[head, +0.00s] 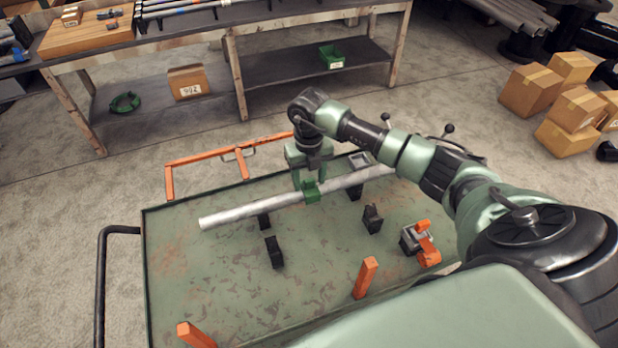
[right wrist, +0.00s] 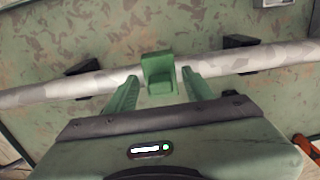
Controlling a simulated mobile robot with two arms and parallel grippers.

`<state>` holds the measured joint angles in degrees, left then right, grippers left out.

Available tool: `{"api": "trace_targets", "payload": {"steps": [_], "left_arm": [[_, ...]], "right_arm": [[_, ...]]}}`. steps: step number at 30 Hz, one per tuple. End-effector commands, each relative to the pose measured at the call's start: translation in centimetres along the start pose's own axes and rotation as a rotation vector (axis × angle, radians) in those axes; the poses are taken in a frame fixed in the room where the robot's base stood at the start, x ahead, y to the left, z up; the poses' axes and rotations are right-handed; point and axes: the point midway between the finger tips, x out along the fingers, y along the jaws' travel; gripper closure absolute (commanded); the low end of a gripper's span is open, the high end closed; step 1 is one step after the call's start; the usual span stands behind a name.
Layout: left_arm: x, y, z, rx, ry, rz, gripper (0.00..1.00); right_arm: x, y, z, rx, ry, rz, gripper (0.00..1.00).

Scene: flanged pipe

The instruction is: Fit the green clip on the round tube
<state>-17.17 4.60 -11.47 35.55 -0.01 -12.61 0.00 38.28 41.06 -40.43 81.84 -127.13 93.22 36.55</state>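The round tube (head: 250,212) is a long pale grey pipe lying slantwise above the green cart top, on black supports. The green clip (head: 311,191) sits at the tube near its middle. In the right wrist view the clip (right wrist: 158,72) lies across the tube (right wrist: 225,63); how fully it wraps around is hidden. My right gripper (head: 308,178) is right above the clip. In the right wrist view the fingers of this gripper (right wrist: 160,92) are spread on either side of the clip, with gaps to it. My left gripper is not in view.
The cart top (head: 210,285) holds black blocks (head: 274,252), a grey and orange clamp (head: 420,241) and orange posts (head: 365,278). An orange rail (head: 210,157) edges its far side. A workbench (head: 300,80) stands behind; cardboard boxes (head: 530,90) are at right.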

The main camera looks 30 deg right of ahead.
Motion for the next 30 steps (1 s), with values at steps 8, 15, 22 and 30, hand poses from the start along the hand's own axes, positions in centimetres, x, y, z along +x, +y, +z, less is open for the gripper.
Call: {"api": "trace_targets", "payload": {"steps": [8, 15, 22, 30], "left_arm": [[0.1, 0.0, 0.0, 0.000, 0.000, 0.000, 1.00], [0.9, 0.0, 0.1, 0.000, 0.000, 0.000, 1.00], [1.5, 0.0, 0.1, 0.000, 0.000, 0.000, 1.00], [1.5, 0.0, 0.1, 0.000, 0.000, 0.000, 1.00]], "right_arm": [[-0.2, 0.0, 0.0, 0.000, -0.001, 0.000, 0.48], [-3.5, 0.0, 0.2, 0.000, -0.005, 0.000, 0.48], [-6.9, 0.0, 0.1, 0.000, -0.003, 0.001, 0.48], [-7.8, 0.0, 0.0, 0.000, 0.000, 0.000, 0.48]]}}
